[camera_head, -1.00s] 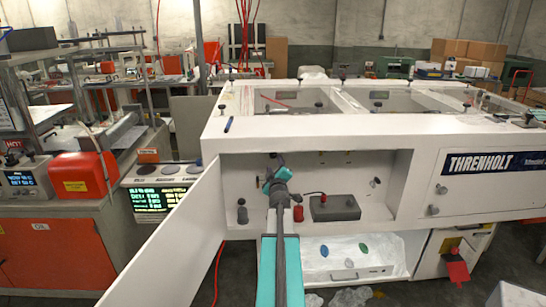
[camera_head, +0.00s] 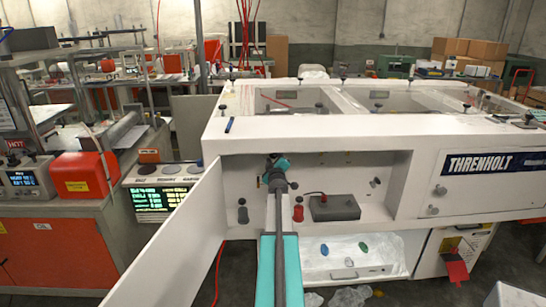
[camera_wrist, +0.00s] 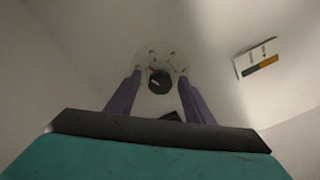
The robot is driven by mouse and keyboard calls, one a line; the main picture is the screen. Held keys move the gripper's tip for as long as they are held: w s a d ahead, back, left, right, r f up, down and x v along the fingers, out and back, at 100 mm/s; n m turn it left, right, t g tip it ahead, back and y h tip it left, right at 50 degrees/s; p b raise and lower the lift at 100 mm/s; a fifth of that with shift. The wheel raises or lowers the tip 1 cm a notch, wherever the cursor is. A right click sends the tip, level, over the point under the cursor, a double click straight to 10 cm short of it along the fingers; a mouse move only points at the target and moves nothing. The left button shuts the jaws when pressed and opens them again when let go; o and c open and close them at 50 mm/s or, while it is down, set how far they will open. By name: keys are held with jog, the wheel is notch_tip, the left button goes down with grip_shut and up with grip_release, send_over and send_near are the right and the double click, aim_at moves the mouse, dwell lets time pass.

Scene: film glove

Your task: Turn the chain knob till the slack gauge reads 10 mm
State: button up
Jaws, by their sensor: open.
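The chain knob (camera_wrist: 160,82) is a dark round knob on a pale round dial plate (camera_wrist: 162,56) with a small red mark, inside the white machine bay. My gripper (camera_wrist: 160,85) is open, with its two fingers on either side of the knob in the wrist view. I cannot tell whether they touch it. In the head view my gripper (camera_head: 277,165) reaches into the open bay, and my arm hides the knob. A small label with a dark and orange band (camera_wrist: 262,59) is right of the dial. I cannot make out the slack gauge's reading.
The open white door (camera_head: 175,245) stands at the bay's left. A white drawer (camera_head: 345,257) with coloured pieces is below.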

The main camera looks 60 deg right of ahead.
jog(key=shift+x, duration=0.95)
jog(key=c, duration=1)
jog(key=shift+c, duration=0.2)
jog(key=shift+m+p, duration=0.45)
jog(key=shift+m, duration=0.55)
